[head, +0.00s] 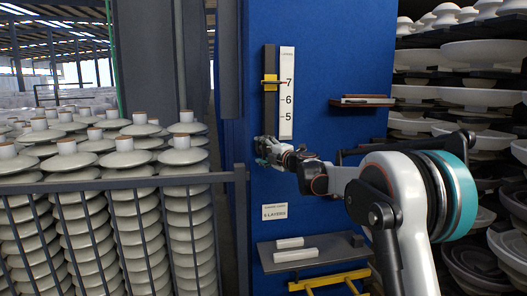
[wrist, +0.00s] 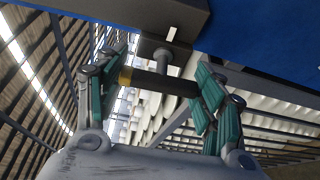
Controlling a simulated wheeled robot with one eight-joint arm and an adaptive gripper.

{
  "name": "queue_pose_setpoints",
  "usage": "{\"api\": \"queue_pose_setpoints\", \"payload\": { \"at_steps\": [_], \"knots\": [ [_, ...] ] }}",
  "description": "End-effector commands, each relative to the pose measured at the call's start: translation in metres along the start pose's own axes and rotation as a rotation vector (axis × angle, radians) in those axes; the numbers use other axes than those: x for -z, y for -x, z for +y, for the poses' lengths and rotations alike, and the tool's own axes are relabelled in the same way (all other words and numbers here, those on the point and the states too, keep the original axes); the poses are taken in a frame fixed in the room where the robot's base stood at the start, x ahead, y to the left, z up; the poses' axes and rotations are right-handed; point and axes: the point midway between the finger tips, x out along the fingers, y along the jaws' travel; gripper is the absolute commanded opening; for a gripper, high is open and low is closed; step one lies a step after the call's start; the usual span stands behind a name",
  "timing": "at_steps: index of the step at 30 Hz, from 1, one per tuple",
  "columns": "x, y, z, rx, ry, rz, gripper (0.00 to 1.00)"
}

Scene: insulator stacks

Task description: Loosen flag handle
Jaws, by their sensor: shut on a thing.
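The flag handle (wrist: 165,82) shows in the wrist view as a dark bar with a yellowish band at its left end. It joins a short grey round stem (wrist: 161,62) under a dark block. My gripper (wrist: 152,80) has its teal-padded fingers on either side of the bar and is shut on it. In the head view my gripper (head: 266,149) is at the blue panel, at the lower end of a dark vertical rail (head: 270,112). The handle itself is hidden there by the fingers. A yellow slider (head: 270,82) sits higher on the rail, by the 7 mark.
The blue panel (head: 345,60) carries a white scale (head: 286,107), a small shelf (head: 362,101) and a lower grey shelf (head: 345,248) with white blocks. Insulator stacks (head: 125,205) stand behind a dark rail fence on the left. Racks of pale discs (head: 480,52) are on the right.

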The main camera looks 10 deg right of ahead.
Motion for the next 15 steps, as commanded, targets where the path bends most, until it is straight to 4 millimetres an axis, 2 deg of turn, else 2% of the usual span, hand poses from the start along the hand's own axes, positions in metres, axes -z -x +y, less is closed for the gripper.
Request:
{"api": "queue_pose_setpoints", "payload": {
  "at_steps": [15],
  "knots": [
    [0.0007, -0.0002, -0.0007, 0.015, 0.036, 0.001, 0.39]
  ]
}}
